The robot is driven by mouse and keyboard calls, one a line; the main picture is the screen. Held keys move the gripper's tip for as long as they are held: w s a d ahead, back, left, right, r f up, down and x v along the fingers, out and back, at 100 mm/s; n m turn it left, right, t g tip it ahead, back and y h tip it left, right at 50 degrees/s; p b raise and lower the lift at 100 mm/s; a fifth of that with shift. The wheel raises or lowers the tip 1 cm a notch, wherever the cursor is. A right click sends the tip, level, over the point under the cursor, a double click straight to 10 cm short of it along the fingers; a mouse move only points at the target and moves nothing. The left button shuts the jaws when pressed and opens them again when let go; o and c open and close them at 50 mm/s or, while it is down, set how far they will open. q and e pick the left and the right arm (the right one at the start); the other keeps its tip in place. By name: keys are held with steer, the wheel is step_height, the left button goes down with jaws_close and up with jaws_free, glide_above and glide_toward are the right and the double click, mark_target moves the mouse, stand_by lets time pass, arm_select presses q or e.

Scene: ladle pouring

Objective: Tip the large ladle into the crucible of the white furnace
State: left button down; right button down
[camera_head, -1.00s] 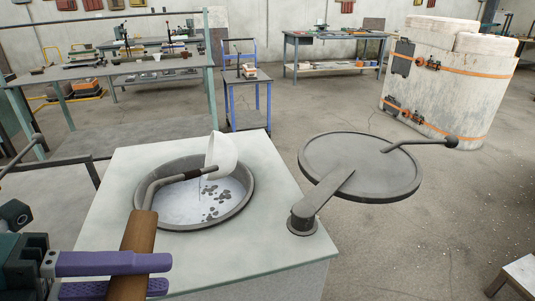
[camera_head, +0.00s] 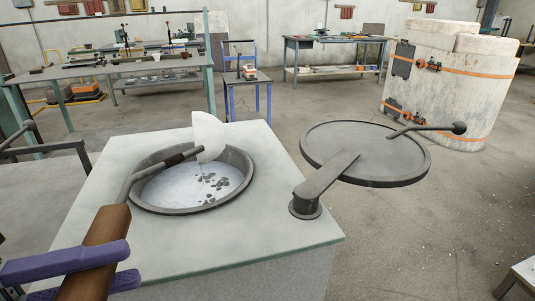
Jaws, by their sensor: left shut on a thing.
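The large ladle has a white bowl (camera_head: 209,137), a dark metal shank and a brown wooden handle (camera_head: 100,250). Its bowl is tilted on its side over the far part of the crucible (camera_head: 240,192), which is set in the pale top of the white furnace (camera_head: 270,240). The crucible holds a silvery melt with dark flecks. Whether the bowl touches the rim I cannot tell. My left gripper (camera_head: 95,268), with purple fingers, is shut on the wooden handle at the lower left. My right gripper is not in view.
The round dark lid (camera_head: 370,155) is swung out to the right of the furnace on its pivot arm. A grey table stands at the left. A purple-framed trolley (camera_head: 247,92), a workbench (camera_head: 335,48) and a large strapped white container (camera_head: 450,80) stand behind. Floor between is clear.

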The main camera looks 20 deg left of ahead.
arm_select(q)
steer(key=shift+r+p, duration=0.4)
steer(key=shift+r, duration=0.05)
steer(key=r+g+y+p, duration=0.1)
steer(key=p, duration=0.3)
steer(key=w+d+r+g+y+p, duration=0.1)
steer(key=p, duration=0.2)
steer(key=shift+w+d+r+m+p, duration=0.15)
steer(key=shift+r+m+p, duration=0.15)
steer(key=shift+p, duration=0.1)
step_height(320, 180, up, 7)
steer(key=w+d+m+g+y+p, duration=0.1)
steer(key=g+y+p, duration=0.5)
steer(key=p, duration=1.7)
steer(key=shift+w+d, duration=0.5)
steer(key=shift+d, duration=0.2)
